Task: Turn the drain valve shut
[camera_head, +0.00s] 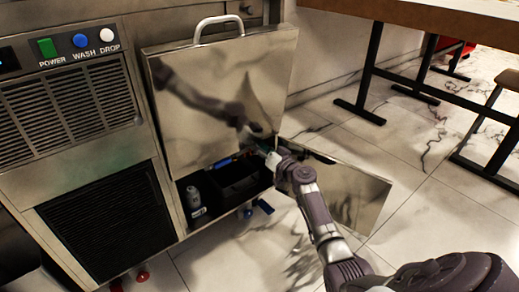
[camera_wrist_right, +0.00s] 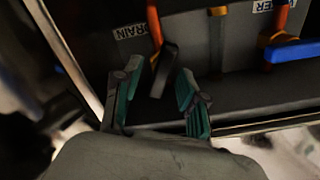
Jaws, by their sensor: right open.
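The drain valve has a black lever (camera_wrist_right: 165,69) on an orange pipe (camera_wrist_right: 154,24) beside the DRAIN label (camera_wrist_right: 131,31) in the right wrist view. My right gripper (camera_wrist_right: 157,88) is open, with its teal-padded fingers on either side of the lever's lower end. I cannot tell whether they touch it. In the head view my right gripper (camera_head: 266,149) reaches into the open cabinet of the machine, and the drain valve cannot be made out there. My left gripper is not in view.
A second valve with a blue lever (camera_wrist_right: 291,52) is at the right in the right wrist view. The raised metal panel (camera_head: 225,95) stands above the cabinet opening. A lower metal door (camera_head: 345,190) hangs open to the right. A bottle (camera_head: 195,200) stands inside the cabinet.

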